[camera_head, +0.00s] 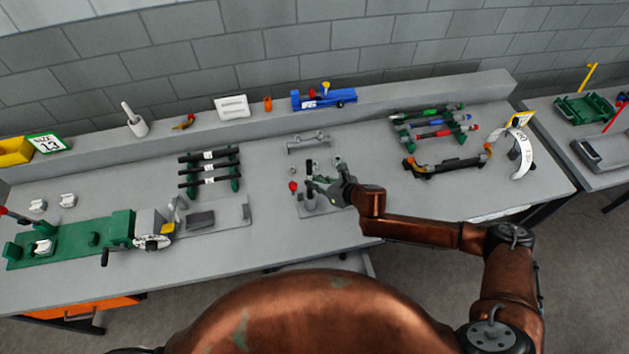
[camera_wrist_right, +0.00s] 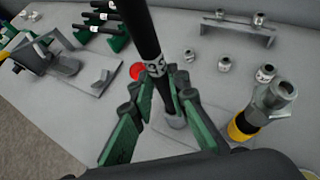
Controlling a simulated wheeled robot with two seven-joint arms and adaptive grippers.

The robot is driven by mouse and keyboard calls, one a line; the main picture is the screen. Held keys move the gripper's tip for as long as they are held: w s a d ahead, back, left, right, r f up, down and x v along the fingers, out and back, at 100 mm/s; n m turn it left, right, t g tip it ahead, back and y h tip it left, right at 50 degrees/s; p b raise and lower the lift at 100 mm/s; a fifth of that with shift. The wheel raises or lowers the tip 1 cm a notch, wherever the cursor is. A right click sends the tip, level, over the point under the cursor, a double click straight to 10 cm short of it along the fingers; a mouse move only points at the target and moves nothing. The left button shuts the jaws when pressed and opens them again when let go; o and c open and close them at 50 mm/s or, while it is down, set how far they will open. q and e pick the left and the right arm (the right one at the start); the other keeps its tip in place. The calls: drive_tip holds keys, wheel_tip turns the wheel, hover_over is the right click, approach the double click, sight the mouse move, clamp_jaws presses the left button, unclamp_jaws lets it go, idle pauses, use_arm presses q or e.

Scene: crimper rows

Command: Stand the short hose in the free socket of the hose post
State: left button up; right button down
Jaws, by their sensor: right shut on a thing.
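My right gripper (camera_head: 318,188) is over the grey plate near the middle of the bench. In the right wrist view its green fingers (camera_wrist_right: 160,95) are shut on a black short hose (camera_wrist_right: 142,30) with a white printed label. The hose is close to upright, slightly tilted in that view. Its lower end is at a grey round socket (camera_wrist_right: 174,121); the fingers partly hide whether it is inside. Beside it, a piece with a yellow and black band and metal fitting (camera_wrist_right: 262,108) stands to the right. My left gripper is not in view.
A red knob (camera_head: 293,187) is just left of the gripper. A rack of black hoses (camera_head: 210,168) lies to the left, a rack of coloured hoses (camera_head: 435,125) to the right. A grey bracket with fittings (camera_head: 308,143) and several loose metal fittings are behind.

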idle(0.8)
drive_tip(key=shift+f+b, duration=2)
drive_tip(key=shift+f, duration=1.8)
drive_tip(key=c, duration=1.8)
unclamp_jaws()
drive_tip(key=shift+o, duration=0.2)
drive_tip(key=v, duration=1.2)
